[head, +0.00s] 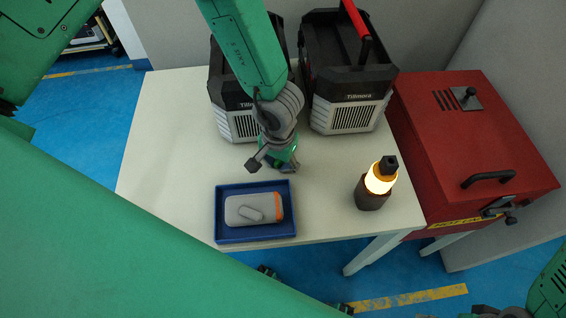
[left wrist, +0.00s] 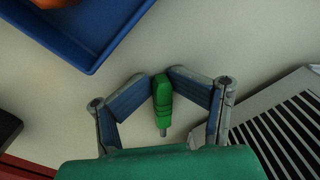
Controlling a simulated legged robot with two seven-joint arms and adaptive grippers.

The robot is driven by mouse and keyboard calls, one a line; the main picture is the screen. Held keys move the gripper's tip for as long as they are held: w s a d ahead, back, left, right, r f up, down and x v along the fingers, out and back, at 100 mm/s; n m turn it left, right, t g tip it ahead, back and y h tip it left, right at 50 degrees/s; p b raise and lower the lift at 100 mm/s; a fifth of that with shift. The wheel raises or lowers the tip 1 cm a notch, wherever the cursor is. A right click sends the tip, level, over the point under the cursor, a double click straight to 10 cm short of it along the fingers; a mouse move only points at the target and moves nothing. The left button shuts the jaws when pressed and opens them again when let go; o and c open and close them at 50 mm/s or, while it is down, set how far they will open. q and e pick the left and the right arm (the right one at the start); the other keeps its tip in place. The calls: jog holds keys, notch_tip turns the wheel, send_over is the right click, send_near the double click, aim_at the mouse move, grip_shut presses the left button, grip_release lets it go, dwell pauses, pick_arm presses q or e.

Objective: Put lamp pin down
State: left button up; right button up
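My left gripper (head: 288,168) is low over the white table, just behind the blue tray. In the left wrist view my left gripper (left wrist: 160,76) has its two fingers angled inward. Their tips meet at the sides of a small green pin with a grey metal tip, the lamp pin (left wrist: 162,97), and look shut on it. A dark lamp (head: 373,193) with a glowing ring stands upright at the table's front right. My right gripper is not in view.
A blue tray (head: 221,233) at the table's front holds a grey and orange device (head: 245,208). Two black-and-white cases (head: 345,117) (head: 236,127) stand at the back. A red box (head: 450,140) stands to the right. The white table (head: 165,130) is clear at left.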

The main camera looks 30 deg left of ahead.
aim_at(280, 165)
pick_arm(q)
jog(key=shift+s+a, duration=0.1)
jog(key=shift+s, duration=0.05)
jog(key=shift+d+r, duration=0.15)
jog(key=shift+d, duration=0.1)
jog(key=shift+r, duration=0.1)
jog(key=shift+r, duration=0.3)
notch_tip(280, 165, up, 12)
jog(key=p, duration=0.3)
jog(key=shift+r, duration=0.25)
jog(key=shift+d, duration=0.1)
